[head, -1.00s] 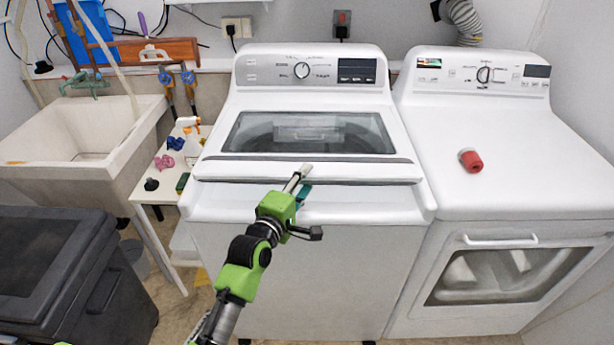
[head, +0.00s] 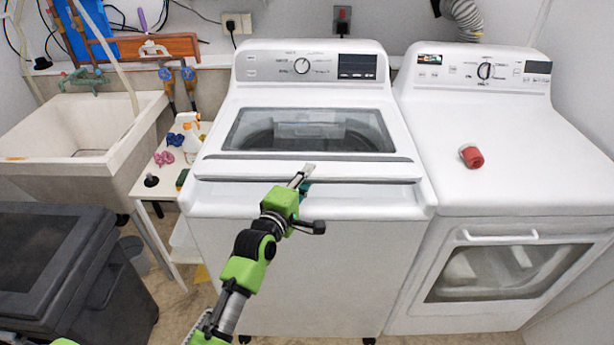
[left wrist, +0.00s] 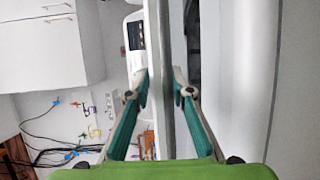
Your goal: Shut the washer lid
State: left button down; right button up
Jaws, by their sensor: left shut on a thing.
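The white washer (head: 310,255) stands in the middle of the head view. Its lid (head: 370,168) has a dark glass window and lies down flat or nearly flat over the tub. A thin dark line shows under its front edge; I cannot tell if a small gap is left. My left gripper (head: 304,176) is at the middle of the lid's front edge. In the left wrist view, the fingers of the left gripper (left wrist: 160,88) are on both sides of the thin lid edge (left wrist: 160,45), shut on it. My right gripper is not in view.
A dryer (head: 500,160) with a red object (head: 471,156) on top stands right of the washer. A small white table (head: 160,190) with a spray bottle (head: 190,135), a sink (head: 75,130) and a dark bin (head: 60,270) are at left.

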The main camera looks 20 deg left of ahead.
aim_at(307, 202)
pick_arm(q)
notch_tip(307, 202, down, 5)
jog(key=shift+s+r+b, duration=0.15)
jog(key=shift+b, duration=0.65)
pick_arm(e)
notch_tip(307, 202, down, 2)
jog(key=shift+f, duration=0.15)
pick_arm(q)
jog(key=c, duration=1.8)
grip_release()
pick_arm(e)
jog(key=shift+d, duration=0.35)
